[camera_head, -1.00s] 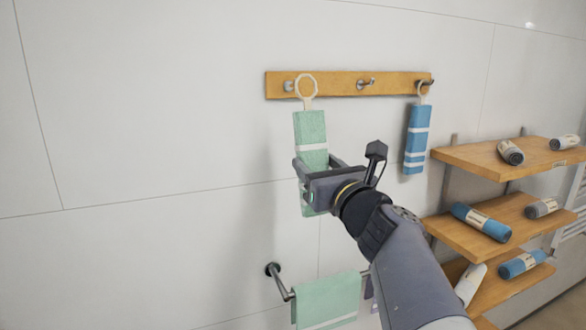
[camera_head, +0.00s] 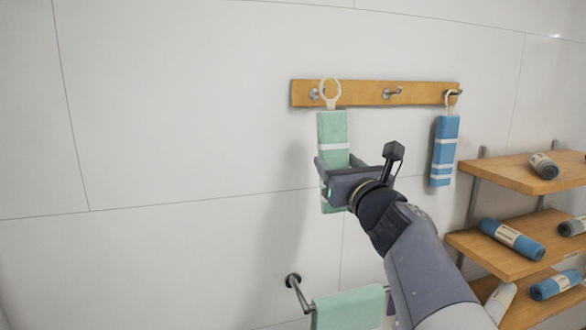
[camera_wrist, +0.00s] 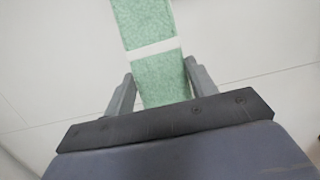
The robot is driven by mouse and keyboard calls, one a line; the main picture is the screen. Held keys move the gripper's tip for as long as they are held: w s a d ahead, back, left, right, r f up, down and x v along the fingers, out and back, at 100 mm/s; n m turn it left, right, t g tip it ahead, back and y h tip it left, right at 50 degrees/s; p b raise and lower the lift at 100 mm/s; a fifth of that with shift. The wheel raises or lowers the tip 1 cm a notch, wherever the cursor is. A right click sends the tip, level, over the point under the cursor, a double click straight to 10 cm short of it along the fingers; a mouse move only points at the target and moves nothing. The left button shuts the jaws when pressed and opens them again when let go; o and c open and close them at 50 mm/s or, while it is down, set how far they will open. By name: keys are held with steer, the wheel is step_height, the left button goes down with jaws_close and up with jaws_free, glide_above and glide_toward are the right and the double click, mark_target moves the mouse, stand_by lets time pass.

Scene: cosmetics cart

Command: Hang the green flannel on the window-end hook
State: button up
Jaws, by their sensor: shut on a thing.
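The green flannel (camera_head: 332,132) is upright with a white band and a pale ring loop (camera_head: 330,93) at its top. My gripper (camera_head: 337,165) is shut on the flannel's lower part; the wrist view also shows the green cloth (camera_wrist: 150,25) between the two fingers (camera_wrist: 160,82). The loop overlaps the wooden hook rail (camera_head: 365,93) just right of the left hook (camera_head: 315,94). I cannot tell whether the loop is around that hook or in front of it. The middle hook (camera_head: 392,92) is bare. A blue flannel (camera_head: 444,150) hangs by its loop at the right hook (camera_head: 453,94).
Wooden shelves (camera_head: 525,172) with rolled towels (camera_head: 511,239) stand at the right. A towel bar (camera_head: 298,290) with a green towel (camera_head: 348,308) is below my gripper. The tiled wall at the left is clear.

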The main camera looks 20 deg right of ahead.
steer(key=w+f+b, duration=0.2)
steer(key=w+b, duration=0.1)
steer(key=w, duration=0.2)
steer(key=shift+w, duration=0.4)
steer(key=shift+f, duration=0.15)
stand_by(0.4)
stand_by(0.5)
steer(key=o, duration=1.1)
steer(key=shift+o, duration=0.2)
steer(key=s+f+b, duration=0.1)
steer(key=s+f, duration=0.1)
steer(key=s, duration=0.8)
steer(key=shift+s, duration=0.3)
steer(key=shift+w, duration=0.1)
